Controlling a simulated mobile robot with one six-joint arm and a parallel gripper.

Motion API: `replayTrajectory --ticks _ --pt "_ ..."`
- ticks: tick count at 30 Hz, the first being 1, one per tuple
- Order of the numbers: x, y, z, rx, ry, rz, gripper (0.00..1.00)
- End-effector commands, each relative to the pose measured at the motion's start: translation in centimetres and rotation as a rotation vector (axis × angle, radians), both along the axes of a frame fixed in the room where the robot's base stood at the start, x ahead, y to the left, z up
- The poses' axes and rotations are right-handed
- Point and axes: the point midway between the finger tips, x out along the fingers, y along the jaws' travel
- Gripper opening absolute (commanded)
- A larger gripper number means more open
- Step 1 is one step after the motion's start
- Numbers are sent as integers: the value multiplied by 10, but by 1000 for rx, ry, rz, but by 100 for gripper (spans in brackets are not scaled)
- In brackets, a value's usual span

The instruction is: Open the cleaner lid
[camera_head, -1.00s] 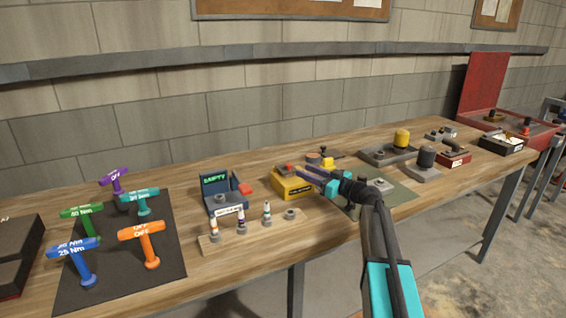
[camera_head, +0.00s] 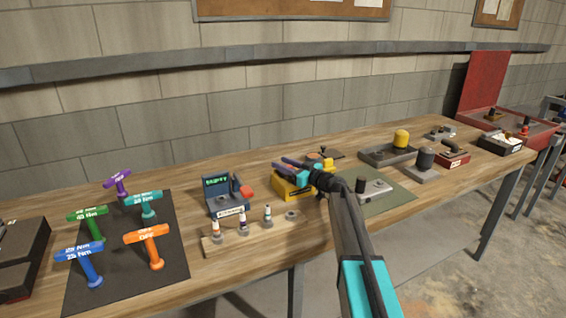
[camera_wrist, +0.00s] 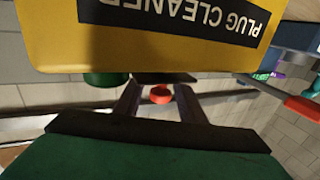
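The plug cleaner is a yellow box (camera_head: 284,191) near the middle of the bench. In the wrist view its yellow face (camera_wrist: 150,45) fills the top, with the label upside down. A red knob (camera_wrist: 160,94) shows between the fingers in the wrist view, just past a dark lip (camera_wrist: 165,77). My gripper (camera_head: 287,162) is over the cleaner's top and hides the knob in the head view. The fingers (camera_wrist: 159,101) are apart, with gaps on both sides of the knob. I cannot tell whether they touch the cleaner or whether the lid has lifted.
A tester reading EMPTY (camera_head: 220,196) stands left of the cleaner. In front is a wooden rack (camera_head: 245,238) with several plugs. A green mat (camera_head: 398,193) and a grey tray (camera_head: 375,155) are at the right.

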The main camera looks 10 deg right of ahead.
Motion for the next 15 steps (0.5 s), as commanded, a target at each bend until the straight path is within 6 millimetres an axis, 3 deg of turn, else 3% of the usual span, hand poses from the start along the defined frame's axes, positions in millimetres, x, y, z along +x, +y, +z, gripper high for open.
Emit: replayTrajectory --ticks 13,15 --pt "6 4 -1 0 0 -2 36" --pt "6 4 -1 0 0 -2 28"
